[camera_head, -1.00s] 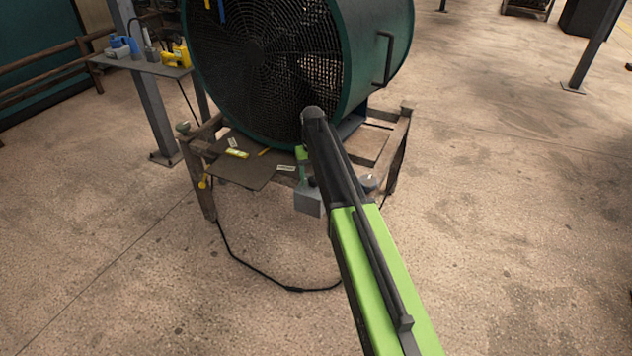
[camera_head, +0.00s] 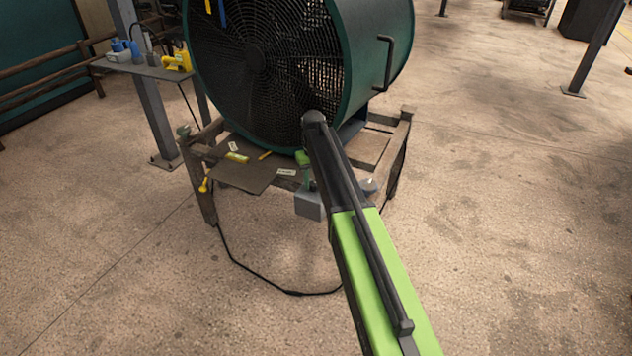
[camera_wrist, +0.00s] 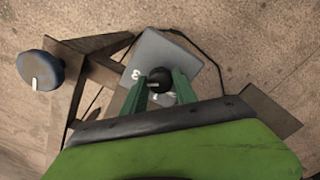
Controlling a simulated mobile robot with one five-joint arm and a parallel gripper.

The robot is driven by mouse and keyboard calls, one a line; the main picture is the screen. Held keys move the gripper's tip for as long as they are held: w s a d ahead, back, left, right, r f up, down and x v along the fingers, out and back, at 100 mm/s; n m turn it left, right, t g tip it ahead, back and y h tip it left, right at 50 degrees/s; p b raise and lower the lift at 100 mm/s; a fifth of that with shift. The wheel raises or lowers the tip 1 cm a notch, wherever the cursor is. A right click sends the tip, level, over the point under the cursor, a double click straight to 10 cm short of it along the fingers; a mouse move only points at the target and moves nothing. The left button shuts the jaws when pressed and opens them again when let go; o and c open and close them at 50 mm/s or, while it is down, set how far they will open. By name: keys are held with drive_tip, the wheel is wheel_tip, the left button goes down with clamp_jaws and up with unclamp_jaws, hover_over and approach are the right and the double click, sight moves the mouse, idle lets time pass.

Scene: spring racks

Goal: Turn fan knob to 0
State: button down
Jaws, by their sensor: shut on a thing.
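The large dark green fan (camera_head: 255,60) stands on a wooden stand (camera_head: 370,150) in the head view. A grey control box (camera_head: 310,205) is mounted at the stand's front, partly behind my arm; it also shows in the wrist view (camera_wrist: 150,52). On it is a round black fan knob (camera_wrist: 159,78) with a pale pointer mark; a white "3" is printed on the box left of it. My gripper (camera_wrist: 158,88) is shut on the knob, with one green finger on each side. Other numerals are mostly hidden by the fingers. In the head view my gripper (camera_head: 304,168) is largely hidden by my arm.
A blue-grey round knob-like thing (camera_wrist: 40,70) with a white mark sits left of the box. A dark plate (camera_head: 245,176) with small items lies on the stand. A black cable (camera_head: 265,284) loops across the floor. Open floor lies to the right.

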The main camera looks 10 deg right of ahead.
drive_tip(key=n, duration=1.1)
drive_tip(key=shift+s+n, duration=0.1)
drive_tip(key=shift+n, duration=0.2)
drive_tip(key=n, duration=1.1)
drive_tip(key=shift+a, duration=0.1)
idle(0.3)
drive_tip(key=c, duration=1)
unclamp_jaws()
drive_tip(key=shift+o, duration=0.2)
